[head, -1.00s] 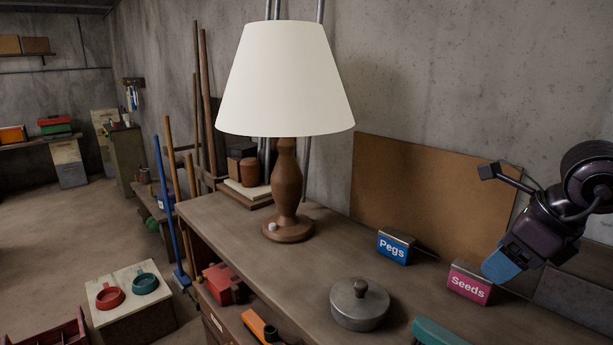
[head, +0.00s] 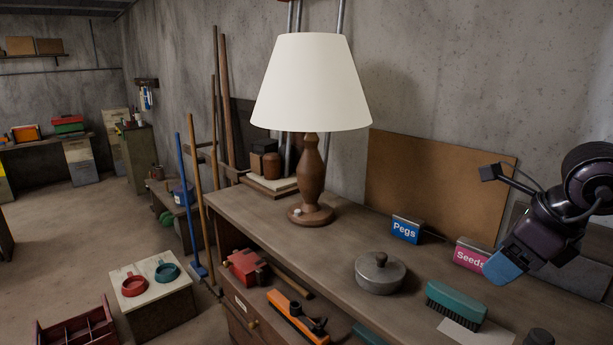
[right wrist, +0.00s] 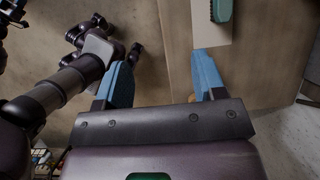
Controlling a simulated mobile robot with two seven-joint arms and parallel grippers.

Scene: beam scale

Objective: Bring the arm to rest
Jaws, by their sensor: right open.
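My right gripper (head: 506,270) shows at the right of the head view, raised, with its blue fingers pointing down and left in front of the workbench (head: 345,225). It partly covers the pink Seeds box (head: 469,254). In the right wrist view my right gripper (right wrist: 160,76) has its two blue fingers wide apart with nothing between them. Dark arm parts of mine show at the upper left of that view. My left gripper cannot be made out in either view.
On the bench stand a lamp (head: 311,85), a blue Pegs box (head: 405,229), a lidded metal pot (head: 380,273) and a green brush (head: 456,302). Open floor (head: 85,235) is at left.

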